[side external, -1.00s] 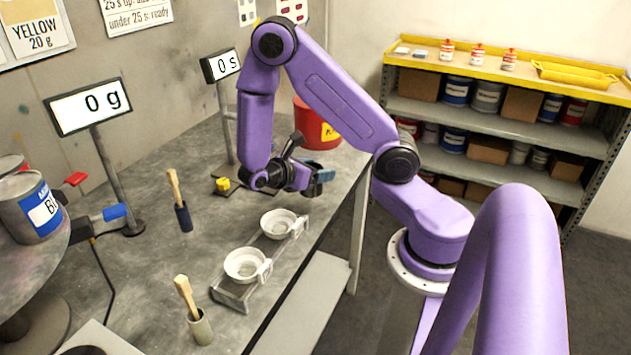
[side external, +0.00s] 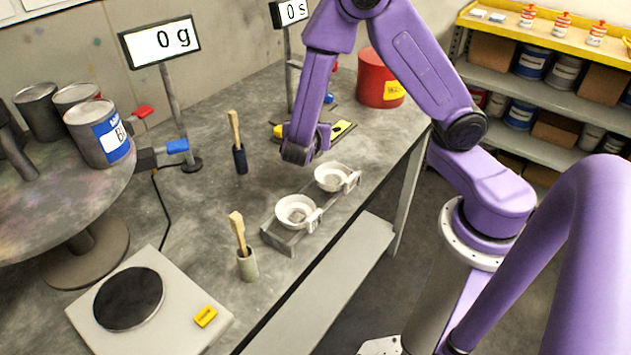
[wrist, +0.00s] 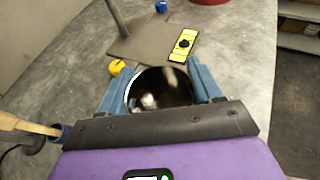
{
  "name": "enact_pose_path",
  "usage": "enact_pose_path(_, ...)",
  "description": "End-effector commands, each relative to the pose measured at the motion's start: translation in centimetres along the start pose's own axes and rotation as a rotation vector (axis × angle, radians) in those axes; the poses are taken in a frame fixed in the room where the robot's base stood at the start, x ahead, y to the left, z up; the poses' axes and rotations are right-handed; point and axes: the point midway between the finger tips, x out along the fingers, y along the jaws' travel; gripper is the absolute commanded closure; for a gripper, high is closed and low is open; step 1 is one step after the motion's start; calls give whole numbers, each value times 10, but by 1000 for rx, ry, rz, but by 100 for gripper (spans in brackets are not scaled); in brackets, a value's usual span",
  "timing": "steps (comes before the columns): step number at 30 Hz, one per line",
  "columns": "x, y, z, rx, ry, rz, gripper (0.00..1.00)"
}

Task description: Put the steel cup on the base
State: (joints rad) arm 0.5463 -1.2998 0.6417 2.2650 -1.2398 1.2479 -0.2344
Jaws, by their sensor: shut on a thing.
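The steel cup (wrist: 160,90) shows in the wrist view as a round, dark-mouthed vessel with a bright rim and pale reflections inside. My gripper (wrist: 165,82) is shut on it, with a blue finger on each side. In the side view my wrist is low over the bench, and the fingers and cup are hidden behind it. A flat grey base plate (wrist: 140,45) under the "0 s" display (side external: 290,12) lies just beyond the cup. A scale (side external: 205,345) with a dark round plate is at the front left. I cannot tell which is the base.
Two white bowls (side external: 296,210) sit in a rack near the bench edge. A red bucket (side external: 380,75) stands at the back. Paint cans (side external: 98,135) crowd the left turntable.

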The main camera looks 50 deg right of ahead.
Motion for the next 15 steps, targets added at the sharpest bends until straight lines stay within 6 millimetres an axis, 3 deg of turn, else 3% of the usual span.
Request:
enact_pose_path(3, -15, 18, -11, -48, 1, 104, 66)
enact_pose_path(7, -22, 27, -13, -73, 4, 166, 66)
enact_pose_path(15, -29, 42, 26, -155, 3, 380, 66)
